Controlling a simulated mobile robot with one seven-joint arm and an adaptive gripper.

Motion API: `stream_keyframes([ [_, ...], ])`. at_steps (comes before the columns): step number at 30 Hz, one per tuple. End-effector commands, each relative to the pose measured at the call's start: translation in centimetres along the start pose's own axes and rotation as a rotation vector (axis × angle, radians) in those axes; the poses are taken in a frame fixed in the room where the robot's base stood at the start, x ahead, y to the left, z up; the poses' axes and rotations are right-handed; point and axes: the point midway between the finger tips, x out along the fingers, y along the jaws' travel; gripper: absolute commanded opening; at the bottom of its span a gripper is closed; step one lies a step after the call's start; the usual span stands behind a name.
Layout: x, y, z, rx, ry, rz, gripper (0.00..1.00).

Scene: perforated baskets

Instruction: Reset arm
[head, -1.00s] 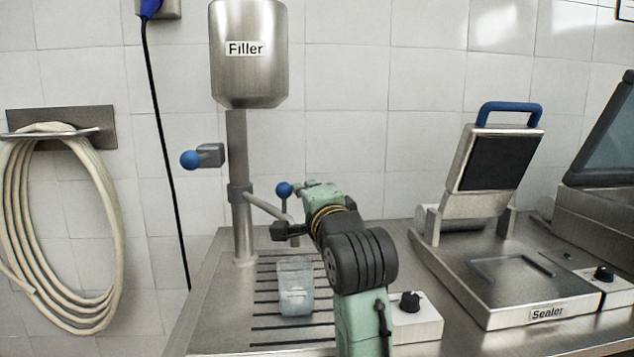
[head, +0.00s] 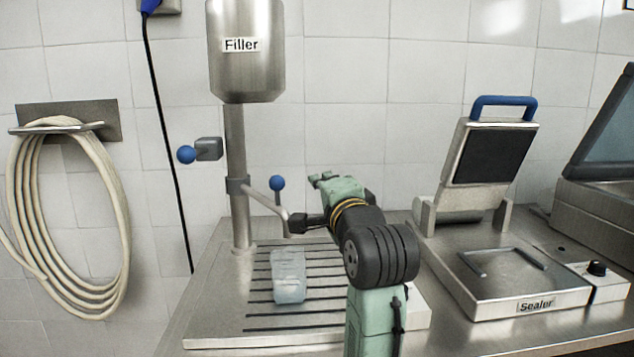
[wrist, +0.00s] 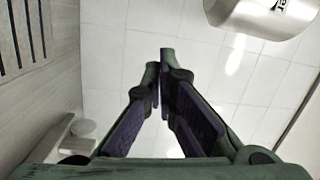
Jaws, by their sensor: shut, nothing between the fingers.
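My gripper (head: 318,178) is raised in front of the wall, just right of the filler's spout and the small blue-knobbed lever (head: 277,184). In the wrist view my gripper (wrist: 163,62) has its two purple-padded fingers meeting at the tips, with nothing between them. My arm rises from the bottom of the head view, between the filler and the sealer.
A clear cup (head: 289,284) with pale contents stands on the slotted tray (head: 215,325) below the steel filler (head: 245,75). The open sealer (head: 505,290) with a blue handle stands to the right. A coiled hose (head: 30,230) hangs at left.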

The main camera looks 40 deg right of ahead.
Motion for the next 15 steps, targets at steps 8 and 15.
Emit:
stream_keyframes([
  [8, -5.2, 0.1, 1.1, -0.001, -0.003, -0.001, 0.00],
  [15, -6.6, 0.0, 1.2, 0.000, -0.003, 0.003, 0.00],
])
